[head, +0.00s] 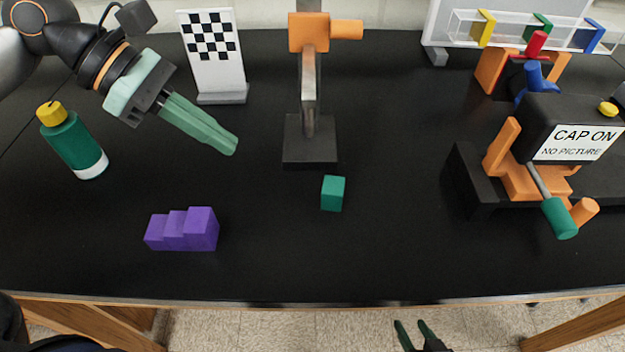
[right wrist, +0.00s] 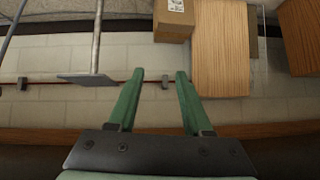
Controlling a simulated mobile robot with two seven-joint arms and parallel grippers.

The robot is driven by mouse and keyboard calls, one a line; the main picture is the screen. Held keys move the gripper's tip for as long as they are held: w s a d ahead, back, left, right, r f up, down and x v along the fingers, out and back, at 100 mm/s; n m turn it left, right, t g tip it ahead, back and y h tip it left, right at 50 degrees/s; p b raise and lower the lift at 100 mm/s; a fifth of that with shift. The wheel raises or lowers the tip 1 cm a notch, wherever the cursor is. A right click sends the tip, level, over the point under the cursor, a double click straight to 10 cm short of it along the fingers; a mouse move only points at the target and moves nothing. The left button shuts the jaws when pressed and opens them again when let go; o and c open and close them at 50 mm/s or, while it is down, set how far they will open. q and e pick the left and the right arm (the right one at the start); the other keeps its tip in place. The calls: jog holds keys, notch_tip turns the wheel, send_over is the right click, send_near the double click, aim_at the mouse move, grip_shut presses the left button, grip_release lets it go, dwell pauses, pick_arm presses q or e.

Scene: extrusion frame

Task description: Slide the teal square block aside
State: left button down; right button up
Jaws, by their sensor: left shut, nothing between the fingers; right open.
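The teal square block (head: 333,193) sits on the black table near the middle, in front of the stand's dark base. My left gripper (head: 234,146) is shut and empty. It is to the left of the block and further back, apart from it, and looks raised over the table. My right gripper (head: 410,328) shows only its fingers at the bottom of the head view, in front of the table's front edge. In the right wrist view its fingers (right wrist: 158,78) are open with nothing between them. The block is not seen in the right wrist view.
A purple stepped block (head: 183,230) lies front left and a green bottle (head: 72,142) stands at the left. A checkerboard panel (head: 213,55) and an orange-topped stand (head: 310,140) are behind. An orange and black device (head: 520,170) is at the right. Table around the block is clear.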

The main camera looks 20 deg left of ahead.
aim_at(337, 184)
pick_arm(q)
jog(key=x, duration=1)
jog(key=shift+s+r, duration=0.1)
jog(key=shift+s, duration=0.05)
jog(key=shift+w+d+r+p, duration=0.15)
jog(key=shift+d+p, duration=0.15)
jog(key=shift+d, duration=0.2)
jog(key=shift+w+d+r+p, duration=0.15)
jog(key=shift+d+p, duration=0.1)
jog(key=shift+d, duration=0.3)
jog(key=shift+w+d+f, duration=0.15)
jog(key=shift+d+f, duration=0.05)
jog(key=shift+d, duration=0.5)
jog(key=shift+d, duration=0.1)
jog(key=shift+w+d+b, duration=0.15)
jog(key=shift+d+b, duration=0.15)
jog(key=shift+d, duration=0.6)
jog(key=shift+w+d+b, duration=0.2)
jog(key=shift+d+b, duration=0.05)
jog(key=shift+d, duration=0.7)
jog(key=shift+a, duration=0.15)
jog(key=shift+a, duration=0.1)
